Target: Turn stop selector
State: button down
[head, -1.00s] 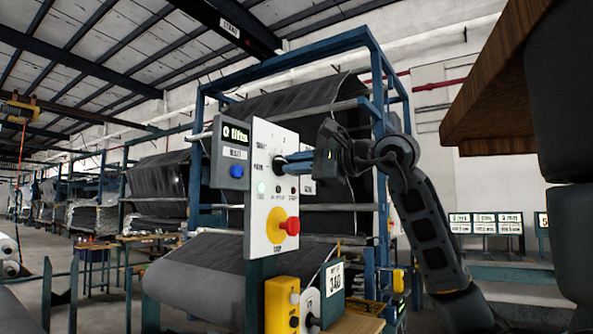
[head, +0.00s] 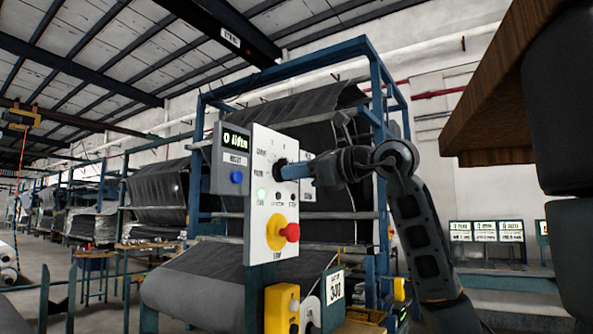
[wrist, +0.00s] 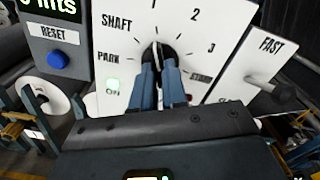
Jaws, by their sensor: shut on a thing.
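The stop selector is a black knob (wrist: 152,52) on a white control panel (wrist: 118,22). Marks around it read PARK, SHAFT, 2 and 3, with a partly covered label at lower right. My gripper (wrist: 158,58) is shut on the knob, with a blue finger on each side. The knob's pointer seems to face roughly upward, between SHAFT and 2, but the exact mark is hard to tell. In the head view my gripper (head: 285,171) reaches the white panel (head: 262,190) from the right, and the knob is mostly hidden.
A grey box with a blue RESET button (wrist: 59,60) and green display adjoins the panel's left. A red stop knob (head: 291,232) on yellow sits below the selector. A FAST plate with a lever (wrist: 270,88) stands at right. A brown wooden edge (head: 490,100) hangs at upper right.

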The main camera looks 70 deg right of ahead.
jog(key=shift+f+m, duration=0.1)
jog(key=shift+m, duration=0.5)
jog(key=c, duration=1.2)
grip_release()
jog(key=shift+o, duration=0.2)
jog(key=b+v, duration=0.1)
jog(key=v, duration=0.6)
jog(key=shift+s, duration=0.4)
